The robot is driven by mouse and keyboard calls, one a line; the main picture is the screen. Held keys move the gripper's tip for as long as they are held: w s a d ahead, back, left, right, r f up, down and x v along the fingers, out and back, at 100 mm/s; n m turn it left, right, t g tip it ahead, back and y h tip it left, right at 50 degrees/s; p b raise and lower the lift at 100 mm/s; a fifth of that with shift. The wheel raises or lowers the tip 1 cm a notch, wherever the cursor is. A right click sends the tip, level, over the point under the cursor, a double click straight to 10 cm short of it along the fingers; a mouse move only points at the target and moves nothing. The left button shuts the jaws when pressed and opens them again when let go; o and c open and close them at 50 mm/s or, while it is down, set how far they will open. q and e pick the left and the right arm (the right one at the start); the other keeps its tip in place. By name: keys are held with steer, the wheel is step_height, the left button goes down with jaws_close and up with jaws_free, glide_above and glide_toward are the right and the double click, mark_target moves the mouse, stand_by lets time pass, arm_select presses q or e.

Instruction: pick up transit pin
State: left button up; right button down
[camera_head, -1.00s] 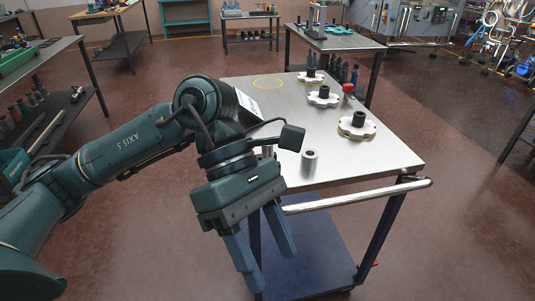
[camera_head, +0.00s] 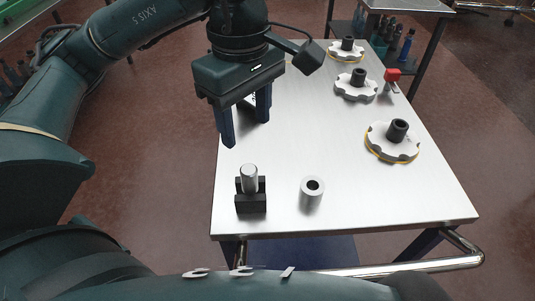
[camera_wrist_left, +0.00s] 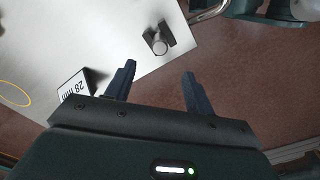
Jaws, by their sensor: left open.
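A grey metal pin (camera_head: 249,176) stands upright in a black block (camera_head: 251,203) near the table's front left corner. The pin's round top (camera_wrist_left: 159,45) also shows in the left wrist view. A small red-headed piece (camera_head: 392,76) stands at the table's right edge; I cannot tell for certain which is the transit pin. My left gripper (camera_head: 246,130) is open and empty, above the table's left side and behind the block in the head view. In the left wrist view, its fingers (camera_wrist_left: 159,72) are apart, with the pin beyond the gap. My right gripper is not in view.
A hollow metal sleeve (camera_head: 312,193) stands right of the block. Three white lobed discs with black hubs, one of them nearest (camera_head: 392,142), line the right side. A "28 mm" card (camera_wrist_left: 74,88) stands near the gripper. The table's middle (camera_head: 310,120) is clear.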

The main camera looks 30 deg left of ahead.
mark_target(248, 169)
arm_select(q)
step_height(248, 169, down, 7)
steer(key=shift+s+f+b, duration=0.1)
steer(key=shift+s+b, duration=0.05)
steer(key=shift+b, duration=0.3)
steer(key=shift+a+f+p, duration=0.15)
steer(key=shift+f+p, duration=0.25)
steer(key=shift+f, duration=2.55)
steer(key=shift+c, duration=0.3)
steer(key=c, duration=1.1)
